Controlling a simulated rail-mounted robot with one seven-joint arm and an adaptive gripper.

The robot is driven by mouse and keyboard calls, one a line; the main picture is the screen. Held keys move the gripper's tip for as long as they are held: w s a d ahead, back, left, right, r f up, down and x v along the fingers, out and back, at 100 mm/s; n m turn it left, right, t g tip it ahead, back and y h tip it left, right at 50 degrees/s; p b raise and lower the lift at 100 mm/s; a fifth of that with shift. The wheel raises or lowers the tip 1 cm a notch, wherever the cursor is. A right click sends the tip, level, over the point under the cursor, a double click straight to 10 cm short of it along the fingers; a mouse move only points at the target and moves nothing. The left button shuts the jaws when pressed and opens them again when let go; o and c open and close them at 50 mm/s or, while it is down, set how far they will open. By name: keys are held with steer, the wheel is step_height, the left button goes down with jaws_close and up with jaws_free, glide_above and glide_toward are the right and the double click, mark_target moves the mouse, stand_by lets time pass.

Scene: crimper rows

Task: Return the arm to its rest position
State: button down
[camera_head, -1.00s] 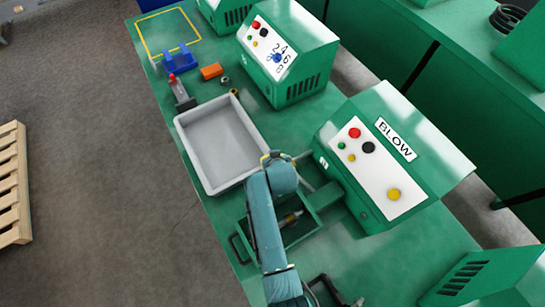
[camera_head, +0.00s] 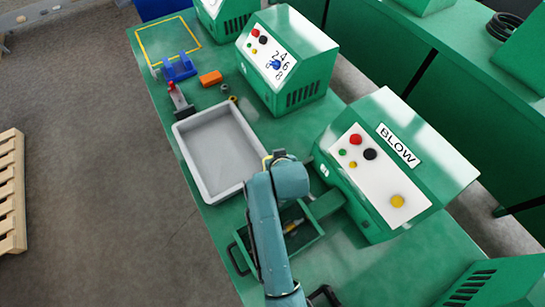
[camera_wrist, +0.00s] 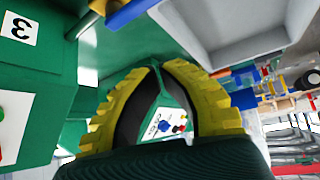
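My gripper (camera_wrist: 158,66) shows in the wrist view as two curved yellow-and-black fingers. Their tips come together at the top, and nothing is held between them. Through the gap behind the tips I see a green machine with a white panel, some way off. In the head view my blue-grey arm reaches up from the bottom edge over the bench.
A grey tray (camera_head: 205,184) lies on the green bench beside my arm. The BLOW machine (camera_head: 440,152) stands right of the arm, the numbered machine (camera_head: 315,40) farther back. A blue holder (camera_head: 180,70) and an orange block (camera_head: 211,78) lie beyond the tray. A wooden pallet (camera_head: 12,190) lies left.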

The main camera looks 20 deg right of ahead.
stand_by(0.6)
steer(key=w+a+r+n+t, duration=0.1)
steer(key=w+a+r+t, duration=0.15)
steer(key=r, duration=0.85)
steer(key=w+a+r+t, duration=0.1)
steer(key=a+r+t, duration=0.25)
steer(key=r, duration=0.75)
steer(key=s+a+r+t+p, duration=0.1)
steer(key=s+r+t, duration=0.3)
steer(key=r, duration=0.5)
steer(key=s+r+t+y+p, duration=0.1)
steer(key=s+r+t, duration=0.1)
steer(key=s+r, duration=0.55)
steer(key=s+a+r+t+p, duration=0.1)
steer(key=s+r+t, duration=0.25)
steer(key=r, duration=0.65)
step_height(320, 180, up, 18)
steer(key=p, duration=1.8)
steer(key=shift+w+r+n+g+p, duration=0.15)
steer(key=shift+r+n+g+p, duration=0.15)
steer(key=shift+g, duration=0.15)
